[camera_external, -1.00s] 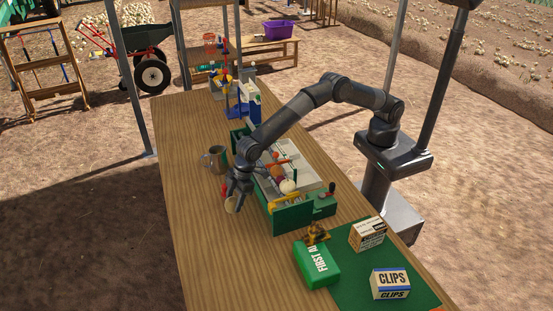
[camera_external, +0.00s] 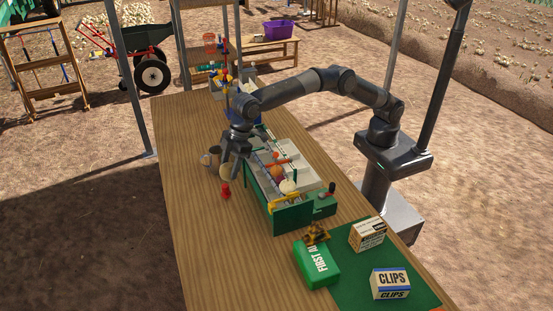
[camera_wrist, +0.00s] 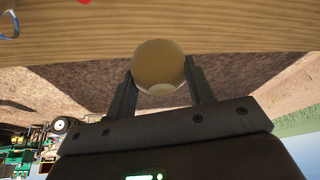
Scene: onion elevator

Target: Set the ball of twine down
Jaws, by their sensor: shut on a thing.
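The ball of twine (camera_wrist: 158,68) is a round tan ball between the two fingers of my gripper (camera_wrist: 160,85) in the wrist view. In the external view my gripper (camera_external: 231,168) points down over the left part of the wooden table (camera_external: 185,200), shut on the ball (camera_external: 227,173). The ball is partly hidden by the fingers there. It is close to a red object (camera_external: 226,190) on the table; I cannot tell whether it touches the tabletop.
A metal mug (camera_external: 211,158) stands just left of my gripper. A green-framed sorting machine (camera_external: 292,218) with onions is to the right. A green first aid box (camera_external: 316,262), a clips box (camera_external: 390,283) and another carton (camera_external: 367,233) lie at the front right. The front left tabletop is clear.

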